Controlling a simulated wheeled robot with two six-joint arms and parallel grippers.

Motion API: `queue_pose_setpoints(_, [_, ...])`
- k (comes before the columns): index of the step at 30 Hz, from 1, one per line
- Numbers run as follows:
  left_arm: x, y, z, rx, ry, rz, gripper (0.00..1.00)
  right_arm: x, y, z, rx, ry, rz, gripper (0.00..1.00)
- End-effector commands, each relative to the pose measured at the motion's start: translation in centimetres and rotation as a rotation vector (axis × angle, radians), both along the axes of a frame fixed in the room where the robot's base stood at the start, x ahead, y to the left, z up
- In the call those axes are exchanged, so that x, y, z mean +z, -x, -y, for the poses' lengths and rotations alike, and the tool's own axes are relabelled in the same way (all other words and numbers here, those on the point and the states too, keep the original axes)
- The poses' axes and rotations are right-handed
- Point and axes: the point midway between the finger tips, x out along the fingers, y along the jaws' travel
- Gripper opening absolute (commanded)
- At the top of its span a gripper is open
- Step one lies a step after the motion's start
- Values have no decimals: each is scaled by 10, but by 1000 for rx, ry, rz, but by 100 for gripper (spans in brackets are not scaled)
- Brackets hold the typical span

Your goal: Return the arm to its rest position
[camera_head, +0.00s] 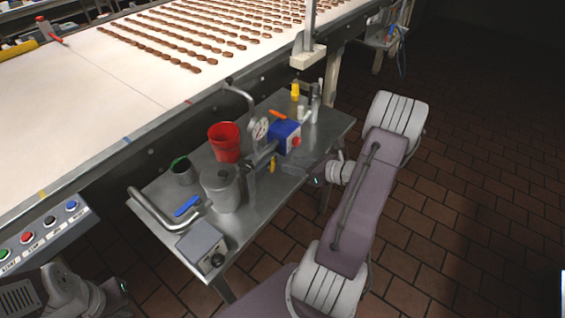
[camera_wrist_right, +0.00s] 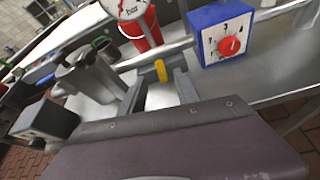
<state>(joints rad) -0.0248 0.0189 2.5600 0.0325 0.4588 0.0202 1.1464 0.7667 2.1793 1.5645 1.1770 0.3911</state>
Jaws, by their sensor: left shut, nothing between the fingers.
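My left arm shows at the bottom left of the head view, low beside the button panel. Its gripper (camera_head: 122,288) is shut and empty, with its fingers hard to make out against the dark floor. My right arm reaches in from the right over the metal side table (camera_head: 240,238). My right gripper (camera_wrist_right: 163,78) is at a small yellow handle (camera_wrist_right: 161,70) below the pressure gauge (camera_wrist_right: 132,8). The handle lies between its two fingers in the right wrist view; whether they press on it I cannot tell. The yellow handle also shows in the head view (camera_head: 273,166).
The table holds a red cup (camera_head: 225,143), a lidded metal pot (camera_head: 221,190), a dark cup (camera_head: 183,172), a blue box with a red knob (camera_head: 285,137) and a grey box (camera_head: 203,246). The conveyor (camera_head: 110,85) carries rows of brown biscuits behind. Tiled floor at right is clear.

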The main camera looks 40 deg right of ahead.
Motion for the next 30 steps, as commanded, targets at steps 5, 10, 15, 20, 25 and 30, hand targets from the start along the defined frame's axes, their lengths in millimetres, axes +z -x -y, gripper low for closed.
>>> queue_pose_setpoints(5, [1,0,0,0,0,0,0,8,18,7,-1,0,0,38])
queue_pose_setpoints(10, [1,0,0,0,0,0,0,9,20,7,1,-1,-1,38])
queue_pose_setpoints(15, [1,0,0,0,0,0,0,8,20,7,1,0,-1,38])
queue_pose_setpoints(20, [1,0,0,0,0,0,0,8,20,7,1,0,0,38])
queue_pose_setpoints(25, [4,0,0,0,0,0,0,10,17,-22,121,49,-27,38])
queue_pose_setpoints(30, [16,0,0,0,0,0,0,9,54,-153,836,419,-118,38])
